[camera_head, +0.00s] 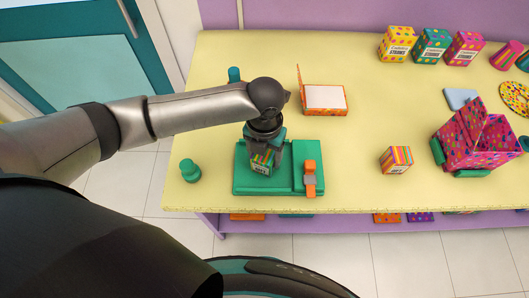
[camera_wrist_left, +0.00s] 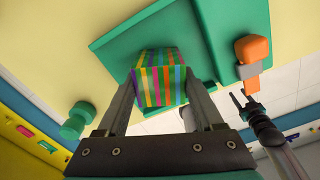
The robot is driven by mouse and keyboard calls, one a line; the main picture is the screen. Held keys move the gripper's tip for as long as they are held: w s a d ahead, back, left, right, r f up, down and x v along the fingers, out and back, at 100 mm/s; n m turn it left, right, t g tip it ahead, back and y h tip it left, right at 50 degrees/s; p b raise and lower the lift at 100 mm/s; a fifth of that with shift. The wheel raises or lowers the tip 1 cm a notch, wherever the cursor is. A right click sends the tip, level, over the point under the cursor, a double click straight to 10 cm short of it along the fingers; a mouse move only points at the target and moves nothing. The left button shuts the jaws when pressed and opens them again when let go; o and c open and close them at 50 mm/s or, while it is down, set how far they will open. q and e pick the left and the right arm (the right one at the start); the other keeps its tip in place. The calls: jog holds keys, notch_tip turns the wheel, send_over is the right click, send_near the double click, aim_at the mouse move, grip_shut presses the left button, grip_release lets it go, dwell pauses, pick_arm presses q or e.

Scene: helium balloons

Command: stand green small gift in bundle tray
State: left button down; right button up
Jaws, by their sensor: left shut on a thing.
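The green small gift (camera_head: 262,164), a little box with multicoloured stripes, is between the fingers of my left gripper (camera_head: 262,150). In the left wrist view the gift (camera_wrist_left: 160,84) sits between the two fingers, its striped face towards the camera. It is over the left part of the green bundle tray (camera_head: 240,186); the tray also shows behind it in the wrist view (camera_wrist_left: 115,48). I cannot tell whether the gift touches the tray floor. My right gripper (camera_wrist_left: 239,93) shows small at the right of the wrist view, its prongs apart and empty.
An orange and grey piece (camera_head: 310,178) is on the tray's right side. A green knobbed object (camera_head: 190,171) stands left of the tray. An orange-striped gift (camera_head: 396,159) and an open pink box (camera_head: 475,140) are right. An open orange box (camera_head: 324,98) lies behind.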

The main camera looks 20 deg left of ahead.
pick_arm(q)
jog(key=shift+c, duration=0.2)
grip_release()
notch_tip(320, 180, up, 12)
jog(key=p, duration=0.1)
jog(key=shift+r, duration=0.2)
